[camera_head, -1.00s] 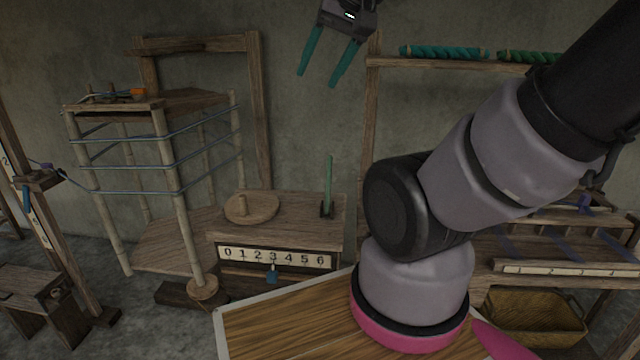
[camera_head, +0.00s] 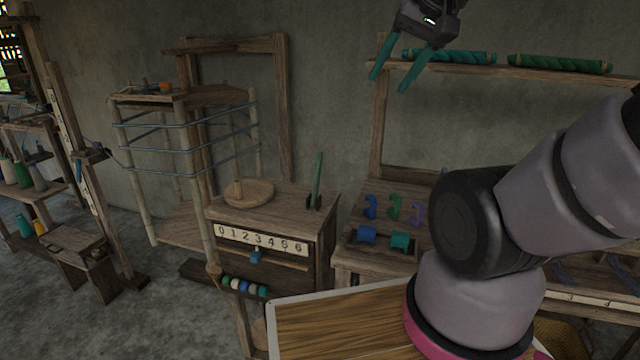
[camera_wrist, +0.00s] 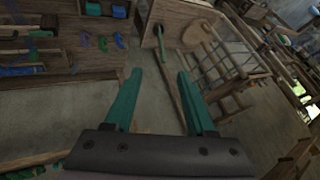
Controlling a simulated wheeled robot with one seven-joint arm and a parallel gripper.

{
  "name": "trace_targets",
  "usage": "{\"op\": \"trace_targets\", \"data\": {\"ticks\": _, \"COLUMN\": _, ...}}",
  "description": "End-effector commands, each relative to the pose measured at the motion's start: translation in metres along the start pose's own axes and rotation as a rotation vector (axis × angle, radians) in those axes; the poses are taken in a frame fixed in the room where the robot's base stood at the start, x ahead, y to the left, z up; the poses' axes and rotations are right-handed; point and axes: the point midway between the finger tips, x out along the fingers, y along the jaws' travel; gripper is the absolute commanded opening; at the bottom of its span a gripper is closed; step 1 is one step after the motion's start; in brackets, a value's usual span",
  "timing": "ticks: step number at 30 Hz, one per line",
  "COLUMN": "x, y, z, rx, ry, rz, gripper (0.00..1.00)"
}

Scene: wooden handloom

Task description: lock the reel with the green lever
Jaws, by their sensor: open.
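The green lever (camera_head: 317,180) stands nearly upright on the right part of the wooden cabinet top. In the wrist view the lever (camera_wrist: 160,37) shows beyond my fingertips. The reel (camera_head: 187,150), a wooden frame with blue yarn around its posts, stands left of the cabinet. It also shows in the wrist view (camera_wrist: 228,75). My gripper (camera_head: 387,79) is open and empty, high in front of the wall, above and right of the lever in the head view. Its two teal fingers (camera_wrist: 155,82) are spread and touch nothing.
The cabinet carries a round wooden disc with a peg (camera_head: 250,192), a number scale (camera_head: 262,240) and a blue pointer (camera_head: 256,256). A side table with coloured hooks (camera_head: 370,206) stands to its right. A shelf (camera_head: 480,66) holds green rolls. Open floor (camera_head: 170,310) lies front left.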

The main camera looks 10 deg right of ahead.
Motion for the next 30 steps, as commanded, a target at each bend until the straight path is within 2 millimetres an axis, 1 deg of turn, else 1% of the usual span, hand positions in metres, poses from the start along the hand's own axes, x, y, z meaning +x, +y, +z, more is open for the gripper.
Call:
{"op": "trace_targets", "data": {"ticks": 1, "x": 0.0, "y": 0.0, "z": 0.0, "rx": 0.0, "ry": -0.002, "rz": 0.0, "gripper": 0.33}}
{"op": "trace_targets", "data": {"ticks": 2, "x": 0.001, "y": 0.0, "z": 0.0, "rx": 0.001, "ry": -0.005, "rz": -0.001, "gripper": 0.22}}
{"op": "trace_targets", "data": {"ticks": 3, "x": 0.003, "y": -0.001, "z": 0.0, "rx": 0.003, "ry": -0.014, "rz": -0.002, "gripper": 0.06}}
{"op": "trace_targets", "data": {"ticks": 4, "x": 0.004, "y": -0.001, "z": 0.0, "rx": 0.006, "ry": -0.024, "rz": -0.004, "gripper": 0.0}}
{"op": "trace_targets", "data": {"ticks": 8, "x": 0.02, "y": -0.006, "z": 0.001, "rx": 0.028, "ry": -0.109, "rz": -0.02, "gripper": 0.0}}
{"op": "trace_targets", "data": {"ticks": 14, "x": 0.057, "y": -0.022, "z": 0.001, "rx": 0.097, "ry": -0.309, "rz": -0.093, "gripper": 0.0}}
{"op": "trace_targets", "data": {"ticks": 19, "x": 0.089, "y": -0.036, "z": -0.004, "rx": 0.173, "ry": -0.457, "rz": -0.189, "gripper": 0.0}}
{"op": "trace_targets", "data": {"ticks": 23, "x": 0.115, "y": -0.046, "z": -0.013, "rx": 0.241, "ry": -0.545, "rz": -0.276, "gripper": 0.0}}
{"op": "trace_targets", "data": {"ticks": 30, "x": 0.168, "y": -0.056, "z": -0.038, "rx": 0.39, "ry": -0.643, "rz": -0.454, "gripper": 0.0}}
